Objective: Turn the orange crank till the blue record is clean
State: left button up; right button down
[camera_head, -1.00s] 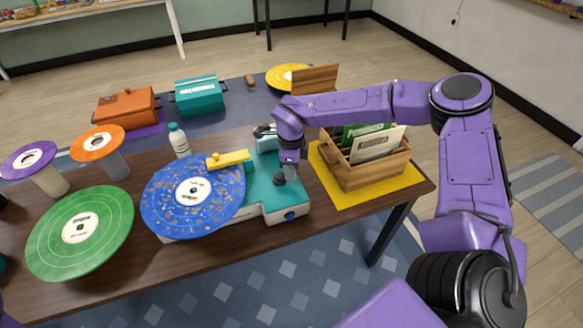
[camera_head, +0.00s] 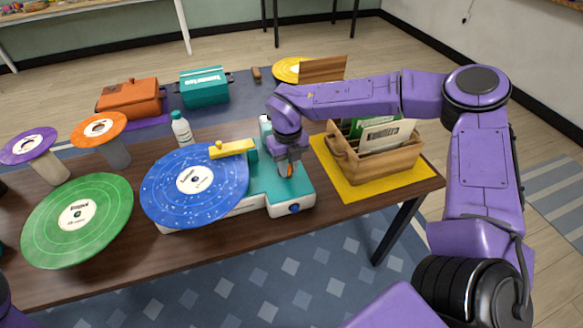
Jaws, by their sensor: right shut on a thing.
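The blue record (camera_head: 162,196) lies on the teal and white record machine (camera_head: 262,182) on the table. It has a white centre label and small pale specks on its surface. A yellow arm (camera_head: 234,149) reaches over its back edge. My right gripper (camera_head: 288,168) points down over the right part of the machine and is shut on the orange crank (camera_head: 289,171). Only a small orange bit of the crank shows; the gripper hides the rest. My left gripper is not in view.
A green record (camera_head: 105,205) is to the left, with orange (camera_head: 88,134) and purple (camera_head: 18,152) records on stands behind it. A bottle (camera_head: 181,129) stands behind the machine. A wooden record crate (camera_head: 385,172) on a yellow mat (camera_head: 349,187) is close to the right.

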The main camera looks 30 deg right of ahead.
jog(key=m, duration=0.1)
jog(key=m+b, duration=0.1)
jog(key=a+m+b, duration=0.1)
jog(key=shift+w+a+m, duration=0.1)
jog(key=shift+w+m, duration=0.15)
jog(key=shift+m, duration=0.15)
jog(key=shift+w+a+m+b, duration=0.15)
jog(key=shift+m+b, duration=0.2)
jog(key=shift+m, duration=0.35)
jog(key=shift+r, duration=0.1)
jog(key=c, duration=1)
grip_release()
notch_tip(320, 180, up, 10)
jog(key=shift+r+b, duration=0.25)
jog(key=shift+b, duration=0.25)
